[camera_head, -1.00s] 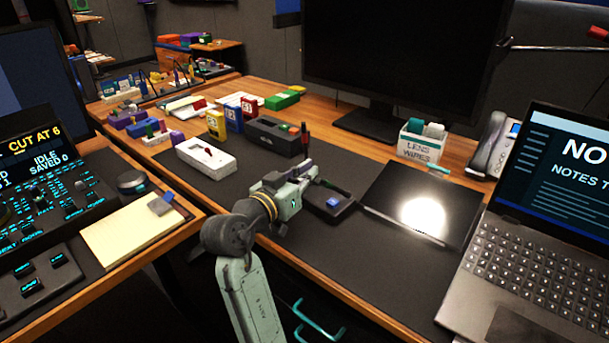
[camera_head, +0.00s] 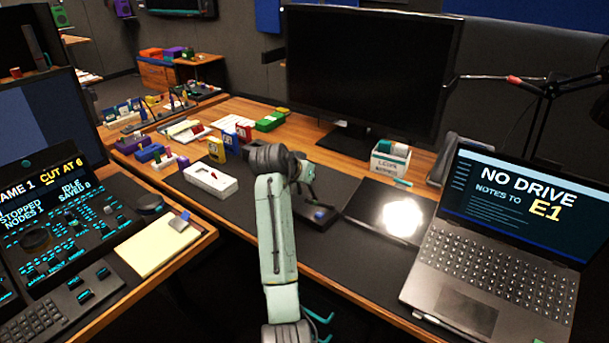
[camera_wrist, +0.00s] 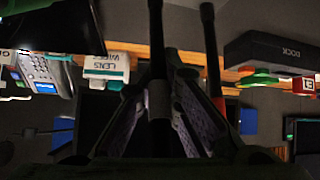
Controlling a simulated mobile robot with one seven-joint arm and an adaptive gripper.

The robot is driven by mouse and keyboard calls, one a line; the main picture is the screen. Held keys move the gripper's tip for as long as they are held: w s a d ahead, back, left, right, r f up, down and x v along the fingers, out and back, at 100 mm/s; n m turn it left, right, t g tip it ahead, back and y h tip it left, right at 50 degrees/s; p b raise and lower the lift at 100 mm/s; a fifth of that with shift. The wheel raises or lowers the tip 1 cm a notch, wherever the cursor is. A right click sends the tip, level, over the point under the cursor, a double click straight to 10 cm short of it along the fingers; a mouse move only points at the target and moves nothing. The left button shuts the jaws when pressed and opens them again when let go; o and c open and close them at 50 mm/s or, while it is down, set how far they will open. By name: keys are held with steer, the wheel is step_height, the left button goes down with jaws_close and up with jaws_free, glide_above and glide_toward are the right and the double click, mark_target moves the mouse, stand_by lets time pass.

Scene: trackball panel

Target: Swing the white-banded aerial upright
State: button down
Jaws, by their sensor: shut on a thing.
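In the wrist view a black aerial (camera_wrist: 156,45) with a pale band (camera_wrist: 160,100), greyish in the shadow, stands between the fingers of my gripper (camera_wrist: 160,92). The gripper is shut on this aerial. A second black aerial (camera_wrist: 211,60) with a red-orange band (camera_wrist: 218,104) runs beside it to the right, outside the grip. In the head view my arm hides the gripper and the aerials. The dark device with a blue button (camera_head: 319,214) sits on the desk mat just right of my arm. I cannot tell the aerial's exact tilt.
A glossy dark panel (camera_head: 372,212) lies right of the device, with the laptop (camera_head: 462,262) beyond it. A white box (camera_head: 210,180) sits to the left. The lens wipes box (camera_head: 390,160) and monitor (camera_head: 370,65) stand behind. Bare mat (camera_head: 345,262) lies in front.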

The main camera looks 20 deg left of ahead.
steer(key=shift+w+d+g+y, duration=0.2)
steer(key=shift+w+g, duration=0.35)
steer(key=shift+g, duration=0.1)
steer(key=shift+w+d+g+y, duration=0.2)
steer(key=shift+w+g, duration=0.35)
steer(key=shift+g, duration=0.1)
steer(key=shift+f, duration=0.1)
steer(key=c, duration=1.7)
jaws_free()
steer(key=v, duration=1.2)
